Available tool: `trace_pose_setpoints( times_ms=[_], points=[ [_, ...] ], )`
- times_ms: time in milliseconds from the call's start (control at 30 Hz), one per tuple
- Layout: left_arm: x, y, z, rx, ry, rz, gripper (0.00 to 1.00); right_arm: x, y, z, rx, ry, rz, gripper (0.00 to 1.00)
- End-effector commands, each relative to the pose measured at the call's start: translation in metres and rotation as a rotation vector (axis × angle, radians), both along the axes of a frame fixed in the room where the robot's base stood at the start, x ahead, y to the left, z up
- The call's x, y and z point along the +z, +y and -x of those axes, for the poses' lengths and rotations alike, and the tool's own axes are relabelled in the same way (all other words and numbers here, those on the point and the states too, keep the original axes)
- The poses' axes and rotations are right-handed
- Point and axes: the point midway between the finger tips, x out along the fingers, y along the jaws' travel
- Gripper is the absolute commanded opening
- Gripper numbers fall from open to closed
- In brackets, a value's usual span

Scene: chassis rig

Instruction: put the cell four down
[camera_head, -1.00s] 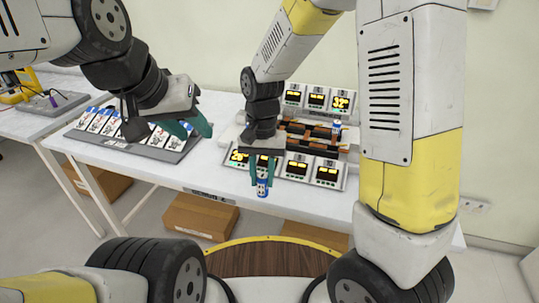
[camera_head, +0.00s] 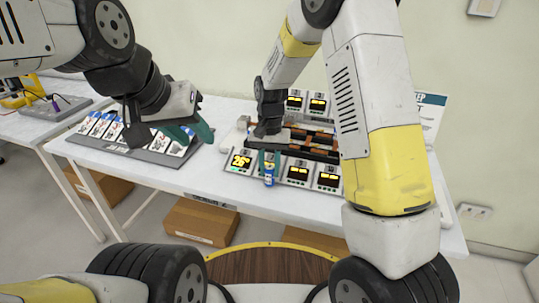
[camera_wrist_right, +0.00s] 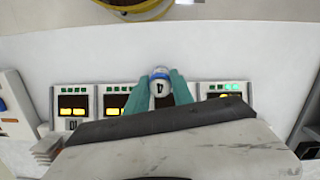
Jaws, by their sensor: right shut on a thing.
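Cell four (camera_head: 269,176), a small blue and white cylinder, is held upright in my right gripper (camera_head: 269,160) in front of the front row of display units. In the right wrist view its top (camera_wrist_right: 160,82), marked 4, shows between the two teal fingers (camera_wrist_right: 156,92). I cannot tell whether its bottom touches anything. My left gripper (camera_head: 189,134) is open and empty, above the right end of a grey tray of labelled cards (camera_head: 118,156).
The front display units (camera_head: 298,173) stand in a row, the leftmost (camera_head: 238,161) reading 26. Behind them is a rack with orange and black parts (camera_head: 312,142). My right arm hides the rig's right side. The white table (camera_head: 205,178) is clear between tray and rig.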

Motion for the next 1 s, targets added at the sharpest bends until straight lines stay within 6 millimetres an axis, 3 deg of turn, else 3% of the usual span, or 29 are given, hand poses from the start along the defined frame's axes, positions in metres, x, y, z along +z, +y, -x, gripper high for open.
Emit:
trace_pose_setpoints(
  times_ms=[533,567,633,1000],
  points=[
    [0.0,0.0,0.0,0.0,0.0,0.0,0.36,-0.012,0.0,0.0,0.0,0.001,0.0,0.0],
    [0.0,0.0,0.0,0.0,0.0,0.0,0.36,-0.011,0.0,0.0,0.0,0.0,0.0,0.34],
    [0.0,0.0,0.0,0.0,0.0,0.0,0.36,-0.011,0.0,0.0,0.0,0.0,0.0,0.48],
    [0.0,0.0,0.0,0.0,0.0,0.0,0.36,-0.008,0.0,0.0,0.0,-0.001,-0.001,0.5]
  ],
)
